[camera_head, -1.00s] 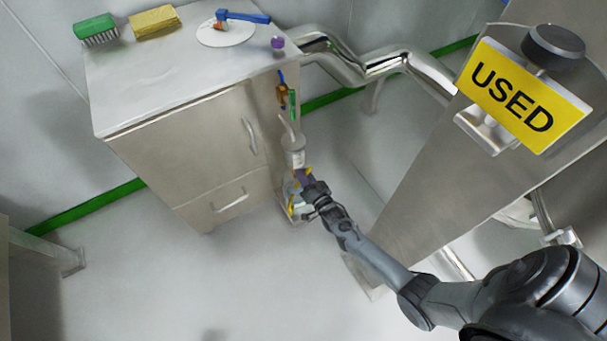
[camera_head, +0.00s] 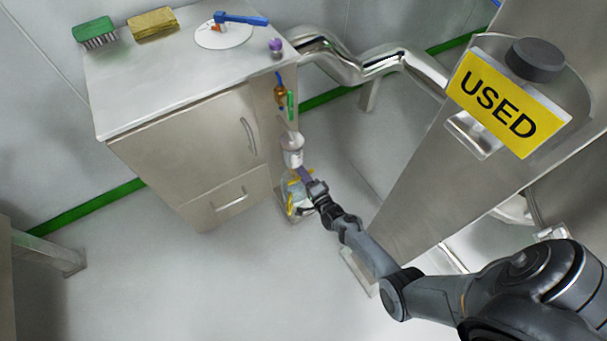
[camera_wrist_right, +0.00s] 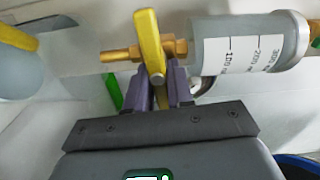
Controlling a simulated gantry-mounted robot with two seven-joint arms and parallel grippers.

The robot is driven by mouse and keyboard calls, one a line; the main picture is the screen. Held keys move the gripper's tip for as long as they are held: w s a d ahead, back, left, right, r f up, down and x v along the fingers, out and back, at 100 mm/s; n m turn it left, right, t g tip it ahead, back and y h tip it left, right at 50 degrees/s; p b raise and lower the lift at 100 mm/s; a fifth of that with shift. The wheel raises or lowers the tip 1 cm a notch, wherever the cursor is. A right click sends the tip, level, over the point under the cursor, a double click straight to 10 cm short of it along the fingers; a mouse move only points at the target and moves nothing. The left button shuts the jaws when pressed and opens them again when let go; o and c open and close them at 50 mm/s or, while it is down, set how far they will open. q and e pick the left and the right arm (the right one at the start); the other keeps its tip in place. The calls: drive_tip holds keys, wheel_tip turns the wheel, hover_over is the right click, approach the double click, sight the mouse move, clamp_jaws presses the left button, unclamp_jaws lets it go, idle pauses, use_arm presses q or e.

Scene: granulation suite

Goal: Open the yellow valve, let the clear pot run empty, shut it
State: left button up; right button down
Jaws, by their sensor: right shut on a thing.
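The clear pot (camera_head: 292,152) hangs at the cabinet's right side and looks pale in the head view. In the right wrist view the pot (camera_wrist_right: 245,45) lies across the upper right, with a printed scale and a brass end. I cannot tell its liquid level. The yellow valve's lever (camera_wrist_right: 149,42) stands across the brass fitting in that view. My right gripper (camera_wrist_right: 160,85), with purple fingers, is shut on the lever from below the fitting in the picture. In the head view the right gripper (camera_head: 304,176) is just below the pot. My left gripper is out of view.
A vessel with yellow parts (camera_head: 293,205) sits low under the pot. Blue-handled and green fittings (camera_head: 290,104) are above it. The cabinet (camera_head: 185,155) stands left. A steel hopper with a USED sign (camera_head: 505,102) is close on the right. Floor at front is clear.

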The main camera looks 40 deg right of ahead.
drive_tip(key=shift+m, duration=0.5)
drive_tip(key=c, duration=1)
unclamp_jaws()
drive_tip(key=s+a+p, duration=0.2)
drive_tip(key=s+p, duration=0.2)
drive_tip(key=s, duration=0.6)
drive_tip(key=shift+s+p, duration=0.3)
drive_tip(key=shift+p, duration=0.05)
